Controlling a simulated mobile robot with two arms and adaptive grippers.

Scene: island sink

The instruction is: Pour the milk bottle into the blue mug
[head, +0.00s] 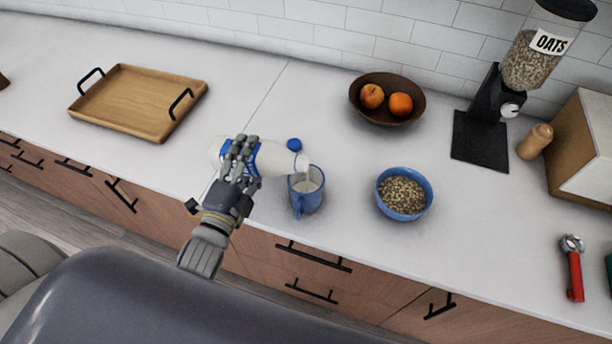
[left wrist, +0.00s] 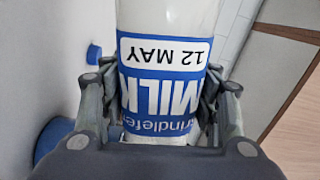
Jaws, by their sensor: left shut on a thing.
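My left gripper (head: 241,160) is shut around the middle of the milk bottle (head: 272,158). The bottle is white with a blue label and is tipped nearly onto its side, its neck pointing right. Its mouth is at the rim of the blue mug (head: 306,199), which stands upright near the counter's front edge. Pale, milk-like content shows inside the mug. In the left wrist view, the bottle's label (left wrist: 165,88) sits between the fingers, and part of a blue object shows at lower left. My right gripper is not in view.
A blue cap (head: 294,144) lies behind the bottle. A blue bowl of oats (head: 427,203) stands right of the mug. A fruit bowl (head: 357,104), an oats dispenser (head: 480,135) and a wooden tray (head: 122,110) stand farther off. A red-handled tool (head: 575,275) lies at right.

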